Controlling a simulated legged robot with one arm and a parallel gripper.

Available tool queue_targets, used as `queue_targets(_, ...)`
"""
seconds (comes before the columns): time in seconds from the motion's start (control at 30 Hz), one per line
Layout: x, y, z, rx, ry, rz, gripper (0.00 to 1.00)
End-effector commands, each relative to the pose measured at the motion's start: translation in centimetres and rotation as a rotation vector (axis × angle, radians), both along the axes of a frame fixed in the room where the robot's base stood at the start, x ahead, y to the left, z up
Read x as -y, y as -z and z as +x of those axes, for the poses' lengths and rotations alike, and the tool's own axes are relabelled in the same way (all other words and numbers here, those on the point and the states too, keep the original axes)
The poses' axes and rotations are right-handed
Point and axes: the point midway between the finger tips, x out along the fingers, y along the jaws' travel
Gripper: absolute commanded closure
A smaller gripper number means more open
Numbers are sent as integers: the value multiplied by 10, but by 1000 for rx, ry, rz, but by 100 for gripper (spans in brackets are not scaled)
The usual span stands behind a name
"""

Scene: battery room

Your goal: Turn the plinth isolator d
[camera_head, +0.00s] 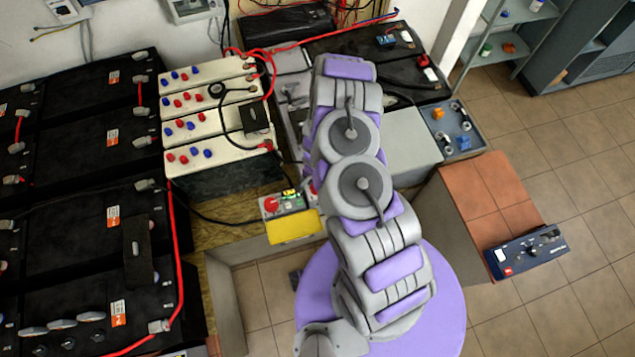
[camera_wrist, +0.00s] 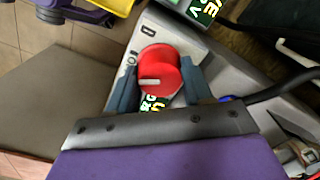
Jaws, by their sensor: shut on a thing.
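The isolator d is a round red knob (camera_wrist: 158,70) with a short pale mark, on a grey panel (camera_wrist: 158,28) with a letter D printed beside it. In the wrist view my gripper (camera_wrist: 158,84) has one blue-grey finger on each side of the knob and is shut on it. A lit green and yellow display shows partly between the fingers. In the head view my arm hides the gripper. A red knob (camera_head: 271,204) and a bit of red at my arm's edge (camera_head: 313,188) show there; I cannot tell which is d.
White-topped batteries (camera_head: 205,68) with red and black cables are at left. A terracotta-tiled block (camera_head: 487,190) carries a dark blue device (camera_head: 526,250) at right. Tiled floor (camera_head: 590,180) is open at far right.

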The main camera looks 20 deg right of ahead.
Motion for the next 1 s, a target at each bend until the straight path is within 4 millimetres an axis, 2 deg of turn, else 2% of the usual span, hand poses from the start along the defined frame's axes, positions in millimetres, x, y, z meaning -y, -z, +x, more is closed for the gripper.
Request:
queue_targets(0.2,-1,0,0,0,190,-1,80)
queue_targets(0.5,-1,0,0,1,386,-1,80)
queue_targets(1.0,-1,0,0,1,493,0,80)
